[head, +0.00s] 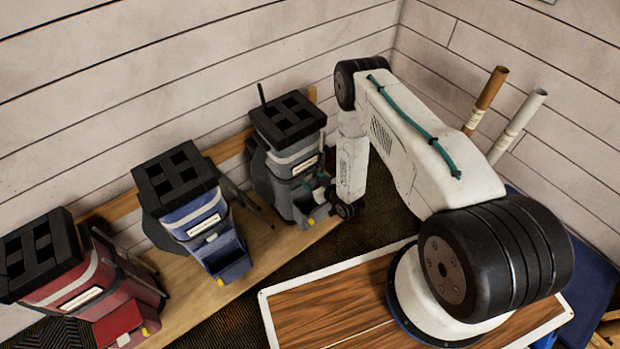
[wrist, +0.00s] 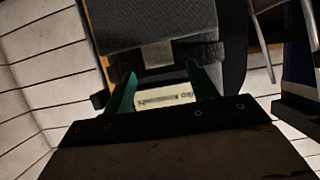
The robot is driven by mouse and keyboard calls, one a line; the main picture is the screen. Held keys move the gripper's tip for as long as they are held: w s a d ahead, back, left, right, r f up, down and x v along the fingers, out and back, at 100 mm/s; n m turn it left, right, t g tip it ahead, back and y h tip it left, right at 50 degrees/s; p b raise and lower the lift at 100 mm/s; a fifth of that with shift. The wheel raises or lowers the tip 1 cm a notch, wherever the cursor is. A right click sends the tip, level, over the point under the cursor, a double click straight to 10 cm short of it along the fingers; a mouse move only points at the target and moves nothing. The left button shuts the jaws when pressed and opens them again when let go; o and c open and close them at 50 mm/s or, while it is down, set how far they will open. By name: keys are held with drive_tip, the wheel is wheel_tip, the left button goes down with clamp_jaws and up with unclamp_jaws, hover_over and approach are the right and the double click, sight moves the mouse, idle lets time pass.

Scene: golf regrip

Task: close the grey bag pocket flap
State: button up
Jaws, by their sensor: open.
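The grey bag (head: 290,150) stands on the wooden bench, the rightmost of the three bags in the head view. Its front pocket (head: 307,205) looks open at the top, with a yellow tag low on it. The flap cannot be clearly made out, partly behind my wrist. My gripper (wrist: 164,82) is open and empty, its two green fingers apart in the wrist view. In the head view it is at the front of the grey bag, by the pocket. Grey fabric and a pale label (wrist: 165,96) show between and beyond the fingers; contact cannot be told.
A blue bag (head: 195,212) with an open front pocket and a red bag (head: 85,285) stand to the left on the bench (head: 185,285). A wood-topped table (head: 335,305) is in front. Brown (head: 487,98) and white (head: 518,125) tubes stand at the right.

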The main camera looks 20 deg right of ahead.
drive_tip(key=shift+x, duration=1.4)
clamp_jaws()
drive_tip(key=shift+s+f, duration=0.1)
